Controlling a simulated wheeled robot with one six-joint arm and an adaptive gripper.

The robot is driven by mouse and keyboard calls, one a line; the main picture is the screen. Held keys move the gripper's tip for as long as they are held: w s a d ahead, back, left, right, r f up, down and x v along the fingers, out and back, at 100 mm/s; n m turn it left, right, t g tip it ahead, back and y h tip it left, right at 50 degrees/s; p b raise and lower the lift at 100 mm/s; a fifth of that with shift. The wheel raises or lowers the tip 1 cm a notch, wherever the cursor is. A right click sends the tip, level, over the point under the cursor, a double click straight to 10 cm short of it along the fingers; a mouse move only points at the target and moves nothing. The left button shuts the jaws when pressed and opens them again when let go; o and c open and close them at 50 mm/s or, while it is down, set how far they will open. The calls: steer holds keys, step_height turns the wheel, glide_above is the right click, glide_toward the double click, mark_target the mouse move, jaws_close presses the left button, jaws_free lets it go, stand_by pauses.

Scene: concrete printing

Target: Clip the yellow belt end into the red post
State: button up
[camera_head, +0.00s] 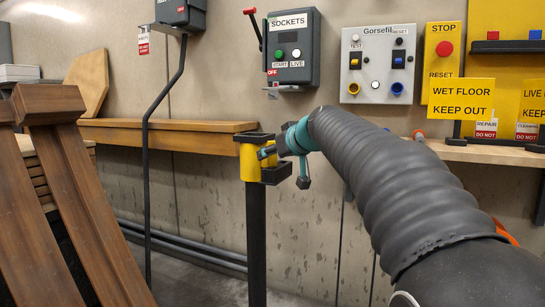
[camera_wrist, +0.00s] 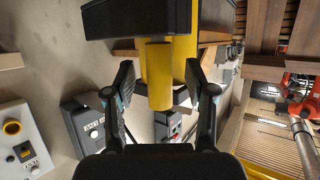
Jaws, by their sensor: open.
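A black post (camera_head: 257,240) stands left of centre in the head view, with a yellow head (camera_head: 247,163) between dark fittings at its top. My gripper (camera_head: 267,152) reaches this head from the right, overlapping it in the head view. In the wrist view, my open gripper (camera_wrist: 160,85) has a finger on each side of a yellow rounded piece (camera_wrist: 157,75), which seems to be the belt end. Gaps show beside it, so the fingers look apart from it. The rest of the yellow head (camera_wrist: 183,60) is behind it. I make out no red post in either view.
A wooden ledge (camera_head: 180,138) runs along the wall behind the post. Brown wooden beams (camera_head: 75,190) lean at the left. A sockets box (camera_head: 291,48) and a grey control panel (camera_head: 378,63) hang on the wall above. A thin dark pipe (camera_head: 147,190) stands left of the post.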

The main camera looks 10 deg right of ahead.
steer(key=shift+w+a+f, duration=0.15)
steer(key=shift+w+f, duration=0.05)
steer(key=shift+w, duration=0.25)
jaws_close()
steer(key=shift+r, duration=0.15)
